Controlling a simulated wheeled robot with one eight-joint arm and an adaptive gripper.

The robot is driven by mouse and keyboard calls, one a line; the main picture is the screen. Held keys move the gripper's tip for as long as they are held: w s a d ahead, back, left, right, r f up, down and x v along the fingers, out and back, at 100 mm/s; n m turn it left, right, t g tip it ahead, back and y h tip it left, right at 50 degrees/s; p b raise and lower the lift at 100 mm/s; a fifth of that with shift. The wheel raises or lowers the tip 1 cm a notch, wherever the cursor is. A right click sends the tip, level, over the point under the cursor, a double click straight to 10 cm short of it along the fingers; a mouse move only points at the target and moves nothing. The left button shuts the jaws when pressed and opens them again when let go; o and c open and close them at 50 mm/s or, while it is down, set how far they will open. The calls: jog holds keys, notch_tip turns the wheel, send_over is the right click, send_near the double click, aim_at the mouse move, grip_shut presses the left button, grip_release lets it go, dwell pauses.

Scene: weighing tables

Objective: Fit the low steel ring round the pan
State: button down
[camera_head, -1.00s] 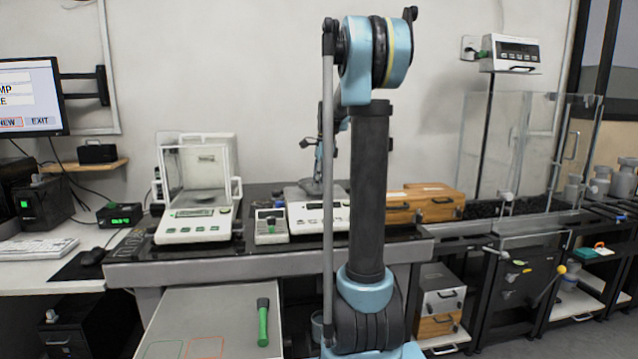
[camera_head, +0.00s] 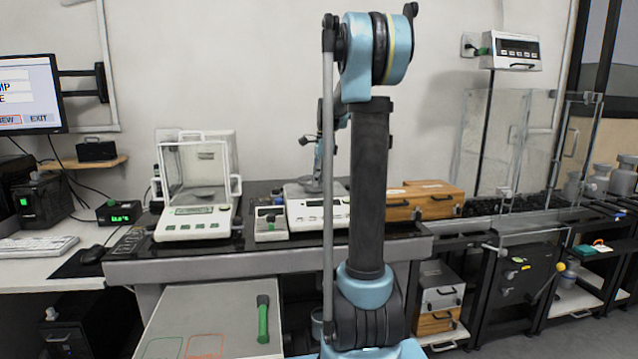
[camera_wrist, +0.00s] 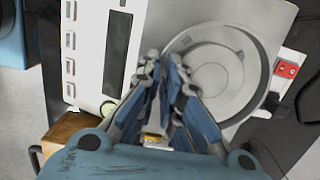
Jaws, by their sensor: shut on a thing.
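The low steel ring (camera_wrist: 264,72) shows in the wrist view as a grey band curving round the round pan (camera_wrist: 209,79) of a white balance (camera_wrist: 93,20). My gripper (camera_wrist: 168,62) is shut on the ring's near-left side, with both fingers close together over the rim. The fingers hide that part of the ring, so I cannot tell whether it sits fully down or is level. In the head view the same balance (camera_head: 328,214) stands on the dark weighing table, partly behind my arm. The gripper's tips and the ring are not clear there.
A glass-shielded balance (camera_head: 193,222) stands to the left, with a small keypad unit (camera_head: 270,224) between the two. Wooden boxes (camera_head: 432,203) stand to the right. In the wrist view a red socket piece (camera_wrist: 287,69) lies right of the balance.

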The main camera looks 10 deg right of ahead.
jog(key=shift+f, duration=1.15)
dwell(0.4)
jog(key=c, duration=1.7)
grip_release()
